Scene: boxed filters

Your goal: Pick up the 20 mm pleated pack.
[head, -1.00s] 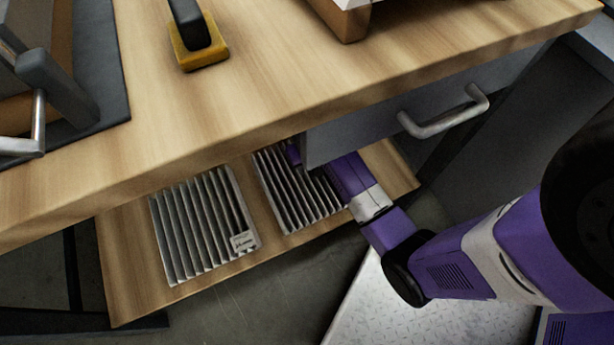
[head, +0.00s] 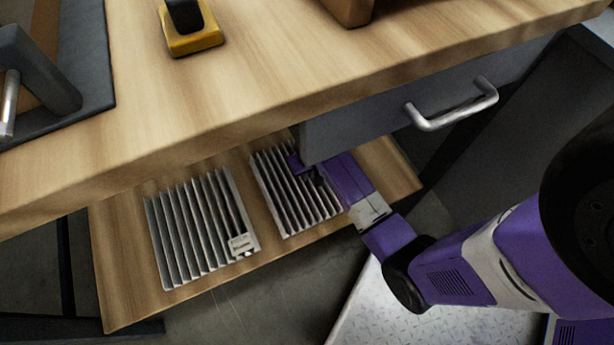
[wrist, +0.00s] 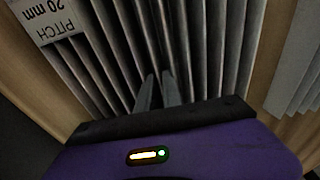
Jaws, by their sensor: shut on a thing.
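The 20 mm pleated pack (wrist: 196,45) fills most of the wrist view, its label (wrist: 48,18) reading "PITCH 20 mm" at the upper left. In the head view it is the right-hand pack (head: 285,195) on the lower shelf, partly covered by my gripper. My gripper (wrist: 158,82) is shut on a pleat of this pack, its two grey fingertips close together among the folds. In the head view my purple gripper (head: 300,163) lies over the pack's right part, under the table edge. Whether the pack is clear of the shelf cannot be told.
Another pleated pack (head: 195,225) with a small label lies on the shelf (head: 125,270) to the left. The thick tabletop (head: 260,75) overhangs the shelf. A grey drawer (head: 375,115) with a metal handle (head: 455,108) is close above my arm.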

